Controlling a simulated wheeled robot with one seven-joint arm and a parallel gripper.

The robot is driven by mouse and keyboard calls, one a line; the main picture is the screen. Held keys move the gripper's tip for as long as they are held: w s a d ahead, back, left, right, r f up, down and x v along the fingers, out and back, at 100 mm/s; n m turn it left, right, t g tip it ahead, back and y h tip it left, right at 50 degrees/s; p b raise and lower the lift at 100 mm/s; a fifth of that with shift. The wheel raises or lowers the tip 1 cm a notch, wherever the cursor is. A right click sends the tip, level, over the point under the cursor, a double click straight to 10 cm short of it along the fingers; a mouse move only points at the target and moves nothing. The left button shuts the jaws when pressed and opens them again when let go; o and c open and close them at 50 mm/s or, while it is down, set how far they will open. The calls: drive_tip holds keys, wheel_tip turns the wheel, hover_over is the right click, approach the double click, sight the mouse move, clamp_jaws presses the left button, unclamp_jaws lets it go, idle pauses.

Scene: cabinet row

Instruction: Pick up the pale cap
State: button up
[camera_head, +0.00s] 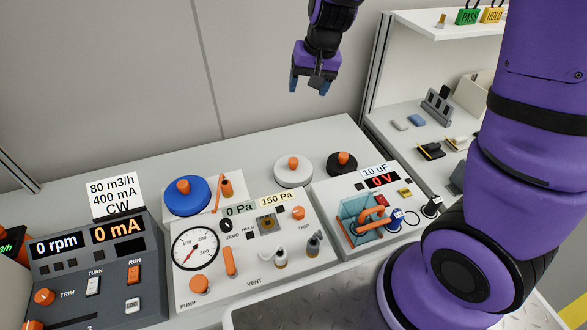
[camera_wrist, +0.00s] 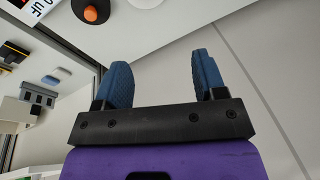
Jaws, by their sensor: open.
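The pale cap (camera_head: 293,172) is a whitish round disc with an orange knob on top. It lies on the grey bench top behind the instrument panels, between a blue cap (camera_head: 187,195) and a black cap (camera_head: 341,164), both with orange knobs. My gripper (camera_head: 309,86) is open and empty, high above and behind the pale cap, in front of the wall. In the wrist view the two blue fingers (camera_wrist: 162,78) stand apart with nothing between them. There the black cap (camera_wrist: 91,11) shows at the top edge, and a sliver of a pale disc (camera_wrist: 146,3) is cut off beside it.
A pump panel (camera_head: 255,245) with a gauge, knobs and levers stands in front of the caps. A capacitor panel (camera_head: 372,215) with a clear teal box is to its right. An upright orange lever (camera_head: 226,187) stands beside the blue cap. Shelves (camera_head: 420,120) are at the right.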

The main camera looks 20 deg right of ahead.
drive_tip(key=m+h, duration=0.1)
approach(293, 160)
drive_tip(key=f, duration=0.2)
drive_tip(key=w+f+g+h, duration=0.1)
drive_tip(key=f, duration=0.1)
drive_tip(key=shift+m, duration=0.3)
drive_tip(key=shift+w+a+f, duration=0.1)
drive_tip(key=shift+w+f, duration=0.1)
drive_tip(key=shift+f, duration=0.85)
drive_tip(key=shift+w+a+f, duration=0.1)
drive_tip(key=shift+w+f, duration=0.05)
drive_tip(key=shift+f, duration=0.85)
drive_tip(key=shift+w+f, duration=0.2)
drive_tip(key=shift+f, duration=0.85)
drive_tip(key=c, duration=1)
drive_tip(key=shift+c, duration=0.2)
wheel_tip(293, 160, up, 10)
drive_tip(key=shift+r, duration=0.1)
drive_tip(key=d+n, duration=0.4)
drive_tip(key=d, duration=0.3)
drive_tip(key=shift+s+n, duration=0.3)
drive_tip(key=shift+s, duration=0.1)
